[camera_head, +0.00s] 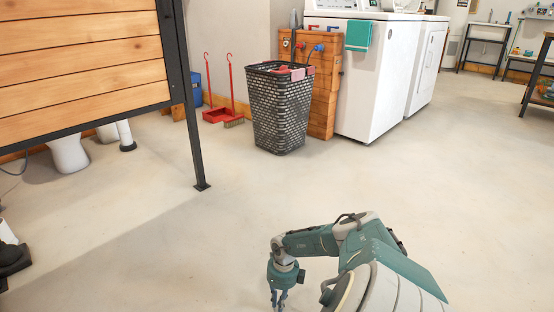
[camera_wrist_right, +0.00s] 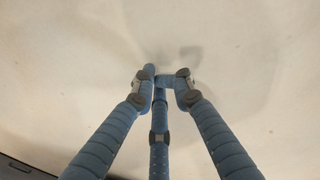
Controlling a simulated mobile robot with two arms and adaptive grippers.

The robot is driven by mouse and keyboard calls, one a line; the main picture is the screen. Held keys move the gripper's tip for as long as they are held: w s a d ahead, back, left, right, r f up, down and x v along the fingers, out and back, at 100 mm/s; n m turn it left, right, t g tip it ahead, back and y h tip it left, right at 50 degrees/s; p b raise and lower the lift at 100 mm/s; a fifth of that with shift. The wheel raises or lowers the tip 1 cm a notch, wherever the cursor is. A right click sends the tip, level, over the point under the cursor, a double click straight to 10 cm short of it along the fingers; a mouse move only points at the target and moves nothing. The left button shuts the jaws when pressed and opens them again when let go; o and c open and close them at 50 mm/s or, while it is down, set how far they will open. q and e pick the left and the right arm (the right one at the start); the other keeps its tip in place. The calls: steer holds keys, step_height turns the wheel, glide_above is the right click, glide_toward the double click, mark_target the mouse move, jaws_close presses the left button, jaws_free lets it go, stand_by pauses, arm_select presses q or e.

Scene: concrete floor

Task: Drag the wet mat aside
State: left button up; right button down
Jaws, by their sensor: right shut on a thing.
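I cannot make out a mat for certain in either view. My right gripper (camera_head: 279,304) points down at the bottom edge of the head view, where its fingertips are partly cut off. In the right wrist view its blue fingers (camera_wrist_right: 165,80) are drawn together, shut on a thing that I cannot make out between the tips. A pale, smooth surface with faint darker patches fills the background below them. My left gripper is not in view.
A dark laundry basket (camera_head: 280,110) stands by a wooden box (camera_head: 324,90) and white machines (camera_head: 377,75). A wood-panelled frame with a black leg (camera_head: 186,110) is at left. A red dustpan (camera_head: 219,115) stands behind. The middle floor is clear.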

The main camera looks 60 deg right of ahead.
steer(key=shift+d, duration=0.15)
steer(key=c, duration=1.5)
jaws_free()
steer(key=shift+c, duration=0.2)
step_height(320, 180, up, 12)
steer(key=d, duration=0.1)
steer(key=shift+s, duration=0.15)
steer(key=shift+d, duration=0.1)
